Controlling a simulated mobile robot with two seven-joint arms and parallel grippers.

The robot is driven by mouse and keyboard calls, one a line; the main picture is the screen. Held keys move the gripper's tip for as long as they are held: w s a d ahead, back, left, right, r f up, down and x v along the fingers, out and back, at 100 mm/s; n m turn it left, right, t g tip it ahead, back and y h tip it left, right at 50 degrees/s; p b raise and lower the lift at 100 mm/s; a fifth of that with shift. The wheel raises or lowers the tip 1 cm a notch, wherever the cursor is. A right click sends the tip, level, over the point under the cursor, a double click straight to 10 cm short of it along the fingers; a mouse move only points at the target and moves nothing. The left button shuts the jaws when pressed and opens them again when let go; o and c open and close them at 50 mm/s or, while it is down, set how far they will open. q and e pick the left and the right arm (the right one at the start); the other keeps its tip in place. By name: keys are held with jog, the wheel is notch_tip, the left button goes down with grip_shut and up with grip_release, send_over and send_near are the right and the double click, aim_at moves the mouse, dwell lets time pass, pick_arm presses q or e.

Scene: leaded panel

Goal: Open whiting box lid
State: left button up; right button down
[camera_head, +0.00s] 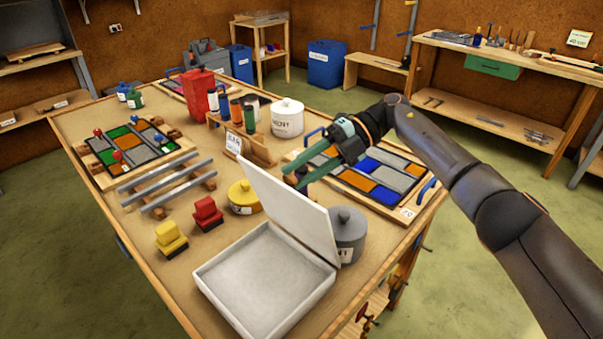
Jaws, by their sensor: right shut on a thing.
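The whiting box (215,292) is a shallow white tray-like box at the front of the workbench, with a pale grey inside. Its white lid (285,205) stands raised, steeply tilted up along the box's right-hand side. My right gripper (303,182) reaches in from the right with green fingers. My left gripper is not in view.
A grey lidded pot (347,235) stands close to the right of the lid. A yellow tin (243,197), red block (207,213) and yellow block (171,238) sit behind the box. A leaded panel (400,168) lies under my right arm.

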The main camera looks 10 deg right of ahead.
jog(key=shift+w+d, duration=0.1)
dwell(0.4)
jog(key=c, duration=0.5)
grip_release()
jog(key=shift+b+v, duration=0.45)
jog(key=shift+v, duration=3.3)
